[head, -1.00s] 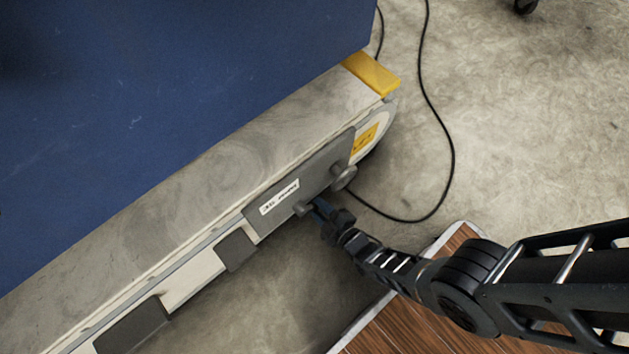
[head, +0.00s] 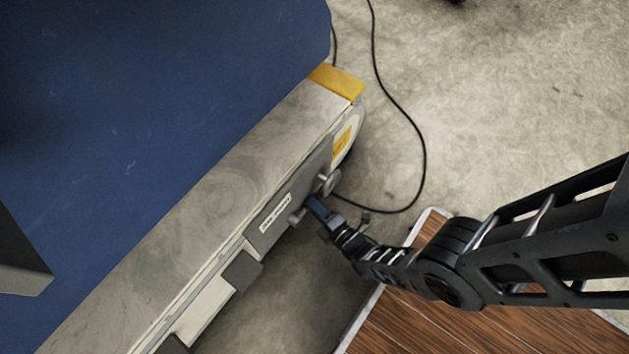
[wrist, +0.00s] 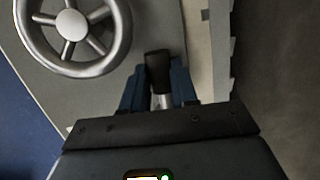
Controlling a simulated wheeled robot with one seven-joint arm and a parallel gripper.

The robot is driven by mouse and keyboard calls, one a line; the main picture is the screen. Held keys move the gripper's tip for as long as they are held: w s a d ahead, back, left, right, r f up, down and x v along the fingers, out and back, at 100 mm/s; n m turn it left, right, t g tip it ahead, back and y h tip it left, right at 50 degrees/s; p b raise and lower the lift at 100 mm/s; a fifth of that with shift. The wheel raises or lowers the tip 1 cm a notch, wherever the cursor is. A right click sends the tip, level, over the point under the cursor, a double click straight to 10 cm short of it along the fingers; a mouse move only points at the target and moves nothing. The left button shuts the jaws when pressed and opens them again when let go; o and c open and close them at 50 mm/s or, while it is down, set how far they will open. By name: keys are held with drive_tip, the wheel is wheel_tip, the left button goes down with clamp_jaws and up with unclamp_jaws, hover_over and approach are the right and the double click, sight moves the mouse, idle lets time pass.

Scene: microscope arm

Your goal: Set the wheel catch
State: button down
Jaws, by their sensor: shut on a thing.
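A round metal handwheel (wrist: 72,25) with spokes sits on a grey panel at the upper left of the wrist view. In the head view the handwheel (head: 328,184) is small, at the panel's right end. Beside it, a short lever with a black grip (wrist: 158,64) and a bright metal stem lies between the blue fingers of my gripper (wrist: 160,88). My gripper is shut on this lever. In the head view my gripper (head: 316,207) reaches the panel (head: 272,218) from the lower right, just below the handwheel; the lever is mostly hidden there.
The panel is on the side of a long grey base (head: 200,190) with a yellow corner piece (head: 338,82) and a blue surface (head: 160,110). A black cable (head: 420,150) lies on the concrete floor. A wood-topped platform (head: 440,320) is below my arm. The floor to the right is clear.

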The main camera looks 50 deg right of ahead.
drive_tip(key=shift+r+n, duration=0.15)
drive_tip(key=shift+n, duration=0.15)
drive_tip(key=c, duration=0.9)
unclamp_jaws()
drive_tip(key=shift+o, duration=0.2)
drive_tip(key=p+v, duration=0.2)
drive_tip(key=v, duration=0.6)
drive_tip(key=shift+p, duration=0.35)
